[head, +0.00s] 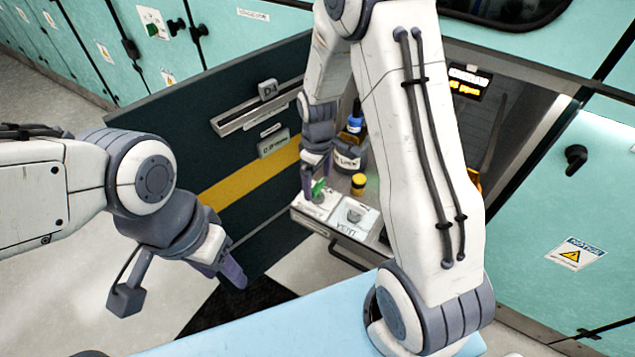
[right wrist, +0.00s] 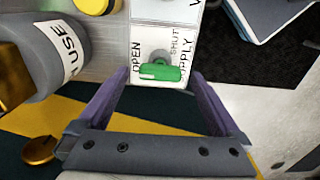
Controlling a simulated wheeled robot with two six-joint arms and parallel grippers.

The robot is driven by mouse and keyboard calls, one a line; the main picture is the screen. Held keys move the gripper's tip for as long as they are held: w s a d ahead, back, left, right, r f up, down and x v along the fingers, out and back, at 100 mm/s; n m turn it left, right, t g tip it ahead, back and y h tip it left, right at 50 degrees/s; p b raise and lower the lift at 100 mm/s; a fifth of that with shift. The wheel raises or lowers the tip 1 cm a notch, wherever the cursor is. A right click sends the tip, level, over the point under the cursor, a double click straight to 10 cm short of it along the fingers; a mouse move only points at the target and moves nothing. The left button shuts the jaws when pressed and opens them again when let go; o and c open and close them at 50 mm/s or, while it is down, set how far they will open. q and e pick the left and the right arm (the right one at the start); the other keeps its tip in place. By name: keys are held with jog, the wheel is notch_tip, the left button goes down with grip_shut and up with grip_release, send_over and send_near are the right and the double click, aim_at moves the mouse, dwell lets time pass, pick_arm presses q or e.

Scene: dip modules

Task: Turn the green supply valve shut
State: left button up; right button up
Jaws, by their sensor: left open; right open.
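The green supply valve handle (right wrist: 160,72) sits on a white plate marked OPEN, SHUT and SUPPLY. In the right wrist view it lies crosswise, its left end near the word OPEN; SHUT is above its right end. It also shows in the head view (head: 318,188), partly hidden by my right gripper (head: 310,190). My right gripper is open, its purple fingers (right wrist: 157,92) on either side of the handle and a little short of it, with nothing held. My left gripper (head: 232,272) is open and empty, well left of the valve, above the floor.
A grey bottle (right wrist: 45,55) marked with partly hidden lettering stands beside the valve plate. A yellow-capped item (head: 358,181) and a VENT plate (head: 352,215) are near it. An open dark door (head: 215,150) with a yellow stripe stands left. A light blue surface (head: 270,325) lies in front.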

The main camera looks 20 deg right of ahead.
jog(key=shift+f, duration=0.6)
jog(key=c, duration=1.4)
